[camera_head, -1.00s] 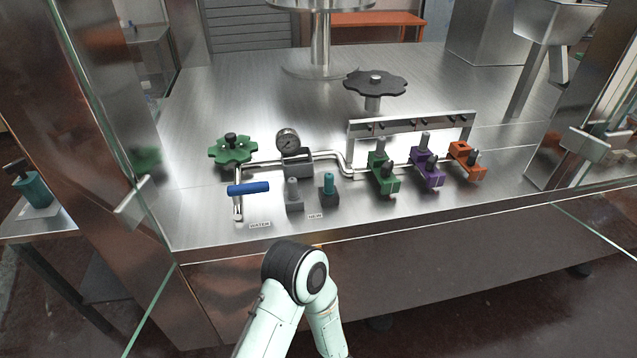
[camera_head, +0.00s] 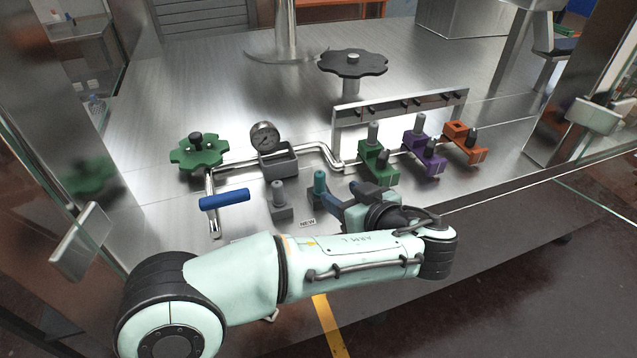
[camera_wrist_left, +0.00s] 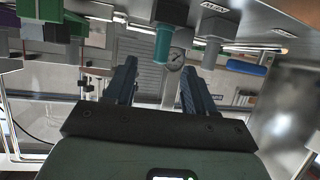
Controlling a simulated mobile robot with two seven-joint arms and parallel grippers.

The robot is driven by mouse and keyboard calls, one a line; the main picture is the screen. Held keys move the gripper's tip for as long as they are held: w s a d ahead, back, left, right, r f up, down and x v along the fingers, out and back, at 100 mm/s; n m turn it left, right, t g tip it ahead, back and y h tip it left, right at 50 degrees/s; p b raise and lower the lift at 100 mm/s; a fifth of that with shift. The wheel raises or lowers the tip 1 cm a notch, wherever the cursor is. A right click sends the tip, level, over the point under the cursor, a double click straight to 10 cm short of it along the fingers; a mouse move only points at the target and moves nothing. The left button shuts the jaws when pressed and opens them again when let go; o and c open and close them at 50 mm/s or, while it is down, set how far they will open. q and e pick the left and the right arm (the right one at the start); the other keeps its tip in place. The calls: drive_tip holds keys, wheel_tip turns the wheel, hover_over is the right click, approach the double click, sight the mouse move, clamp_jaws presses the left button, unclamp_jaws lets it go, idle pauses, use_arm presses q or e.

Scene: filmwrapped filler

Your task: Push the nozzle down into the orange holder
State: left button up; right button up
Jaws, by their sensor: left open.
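The orange holder (camera_head: 477,156) is at the right end of the row on the metal deck. Its rear part shows a square opening with no nozzle standing in it; a dark post stands at its front. A teal nozzle (camera_head: 320,182) stands upright in a dark block by the NEW label. My left gripper (camera_head: 341,196) is open, just right of the teal nozzle. In the left wrist view, the teal nozzle (camera_wrist_left: 164,44) hangs in an upside-down picture, in the gap between the two open fingers (camera_wrist_left: 160,82). Whether they touch it cannot be told. My right gripper is out of view.
A grey nozzle (camera_head: 278,192) stands left of the teal one. Green (camera_head: 378,172) and purple (camera_head: 423,160) holders with nozzles stand beside my gripper. A blue-handled lever (camera_head: 224,199), gauge (camera_head: 265,136), green valve wheel (camera_head: 196,152) and metal rack (camera_head: 400,103) are nearby.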

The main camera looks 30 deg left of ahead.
sight(322, 183)
use_arm(q)
drive_tip(key=x, duration=0.4)
drive_tip(key=shift+w+a+f, duration=0.15)
drive_tip(key=shift+a, duration=0.05)
drive_tip(key=p+x, duration=0.1)
drive_tip(key=x, duration=0.4)
drive_tip(key=shift+a, duration=0.3)
clamp_jaws()
